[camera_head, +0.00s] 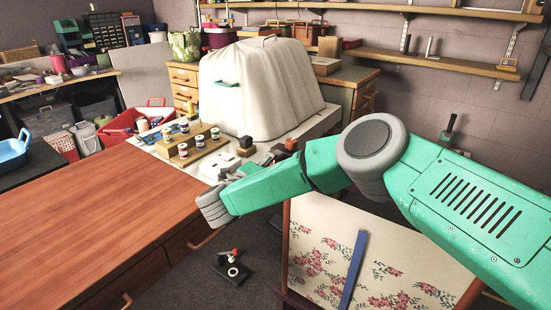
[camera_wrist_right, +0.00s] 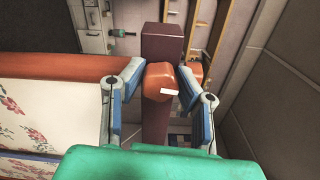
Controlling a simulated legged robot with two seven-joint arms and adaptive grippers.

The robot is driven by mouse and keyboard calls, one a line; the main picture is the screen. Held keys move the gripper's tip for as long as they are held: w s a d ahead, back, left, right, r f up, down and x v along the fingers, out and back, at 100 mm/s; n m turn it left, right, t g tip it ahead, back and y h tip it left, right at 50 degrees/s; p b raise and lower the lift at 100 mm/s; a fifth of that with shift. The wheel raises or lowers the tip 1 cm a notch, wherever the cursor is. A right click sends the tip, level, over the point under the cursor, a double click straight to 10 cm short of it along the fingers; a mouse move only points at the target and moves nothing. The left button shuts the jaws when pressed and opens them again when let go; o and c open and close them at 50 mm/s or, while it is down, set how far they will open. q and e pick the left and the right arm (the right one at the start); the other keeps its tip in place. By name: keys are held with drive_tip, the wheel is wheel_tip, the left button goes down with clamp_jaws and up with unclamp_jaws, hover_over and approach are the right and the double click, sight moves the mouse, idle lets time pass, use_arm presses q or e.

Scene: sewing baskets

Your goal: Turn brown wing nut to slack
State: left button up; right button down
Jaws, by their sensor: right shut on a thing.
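The brown wing nut (camera_wrist_right: 157,78) is a rounded orange-brown piece with a small white strip on its front. It sits against a dark brown upright post (camera_wrist_right: 162,43) in the right wrist view. My right gripper (camera_wrist_right: 162,70) is shut on it, with one blue-grey finger at each side. In the head view the right gripper (camera_head: 273,156) is small and partly hidden behind my green forearm, near the top left of the floral fabric frame (camera_head: 322,215). My left gripper is in neither view.
A blue strip (camera_head: 355,265) lies across the floral fabric. A brown wooden table (camera_head: 85,220) fills the left, its top clear. Behind, a white-covered object (camera_head: 262,85) and a wooden rack of small jars (camera_head: 190,150) stand on a bench.

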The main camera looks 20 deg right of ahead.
drive_tip(key=n+p, duration=0.1)
drive_tip(key=n, duration=0.3)
drive_tip(key=shift+a+n, duration=0.15)
drive_tip(key=shift+n, duration=0.25)
drive_tip(key=n+p, duration=0.1)
drive_tip(key=n, duration=0.4)
drive_tip(key=shift+f+p, duration=0.15)
drive_tip(key=shift+p, duration=0.2)
drive_tip(key=n, duration=0.5)
drive_tip(key=shift+s+f+n+p, duration=0.1)
drive_tip(key=shift+f+n+p, duration=0.1)
drive_tip(key=shift+n+p, duration=0.15)
drive_tip(key=shift+s+f+n, duration=0.1)
drive_tip(key=shift+f+n, duration=0.05)
drive_tip(key=shift+n, duration=1.9)
drive_tip(key=c, duration=1.2)
unclamp_jaws()
